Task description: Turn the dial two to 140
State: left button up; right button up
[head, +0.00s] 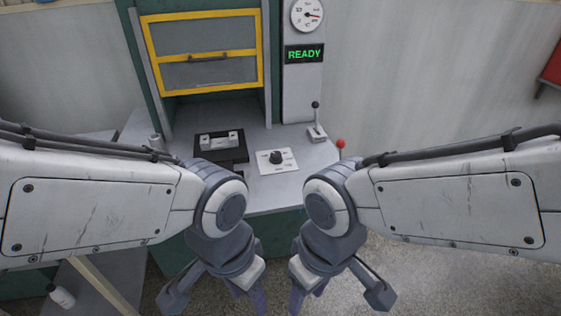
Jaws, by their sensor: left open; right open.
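A black dial (276,157) sits on a white plate with small printed marks, on the grey worktop in the middle of the head view. The marks are too small to read, and I cannot tell which value the dial points at. Only one such dial shows. My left gripper (214,297) is open, low in front of the worktop, below and left of the dial. My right gripper (338,298) is open, below and right of the dial. Both are apart from the dial, and their fingertips are partly cut off by the lower edge.
A yellow-framed door (206,88) stands behind the worktop. A black fixture (220,146) is left of the dial. A lever (316,119) and a red-knobbed stick (340,144) stand right.

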aim_at(276, 158)
jog(key=u, duration=0.5)
jog(key=i, duration=0.9)
jog(key=z, duration=0.1)
